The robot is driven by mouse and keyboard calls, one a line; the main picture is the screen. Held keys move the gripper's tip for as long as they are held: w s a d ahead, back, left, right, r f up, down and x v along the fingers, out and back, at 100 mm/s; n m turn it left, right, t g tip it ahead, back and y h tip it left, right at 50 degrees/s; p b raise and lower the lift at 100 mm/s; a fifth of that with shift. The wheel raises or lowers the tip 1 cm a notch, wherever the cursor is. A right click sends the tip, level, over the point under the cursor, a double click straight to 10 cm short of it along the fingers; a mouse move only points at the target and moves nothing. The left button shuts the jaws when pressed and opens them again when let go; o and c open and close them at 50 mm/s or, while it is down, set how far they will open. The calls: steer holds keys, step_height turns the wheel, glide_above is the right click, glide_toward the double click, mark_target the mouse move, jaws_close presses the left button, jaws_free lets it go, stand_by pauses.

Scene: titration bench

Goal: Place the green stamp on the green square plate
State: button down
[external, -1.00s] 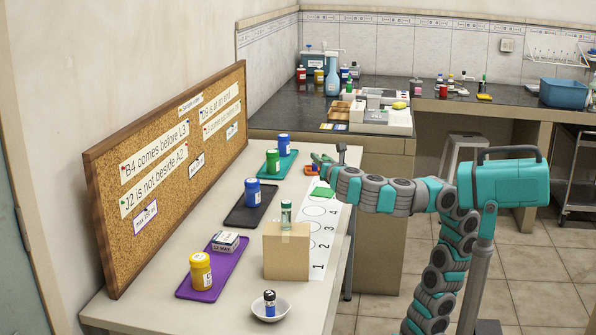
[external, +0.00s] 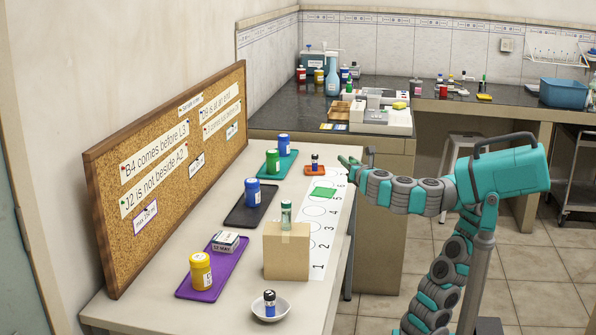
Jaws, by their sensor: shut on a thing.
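The green square plate (external: 323,191) lies flat on the white numbered strip, towards its far end, with nothing on it. My gripper (external: 346,161) is beyond the plate and to its right, apart from it, near the bench's right edge. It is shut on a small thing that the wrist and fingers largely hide. No green stamp shows clearly on the bench, so the held thing seems to be the green stamp; its shape and tilt cannot be made out.
A small vial (external: 315,161) stands on an orange plate (external: 311,171) left of my gripper. The numbered strip (external: 318,257) has free circles on its near part. Trays with jars line the left.

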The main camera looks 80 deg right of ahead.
steer(key=s+d+f, duration=0.3)
steer(key=f, duration=0.1)
glide_above(321, 188)
steer(key=shift+s+a+f+g+p, duration=0.15)
steer(key=shift+f+p, duration=0.1)
steer(key=shift+f, duration=0.25)
steer(key=shift+a+f+g+p, duration=0.1)
steer(key=shift+f+g+p, duration=0.1)
steer(key=shift+f, duration=0.25)
steer(key=shift+d+f, duration=0.1)
steer(key=shift+f, duration=1.7)
steer(key=shift+f+b, duration=0.15)
steer(key=shift+b, duration=0.25)
steer(key=c, duration=0.6)
jaws_free()
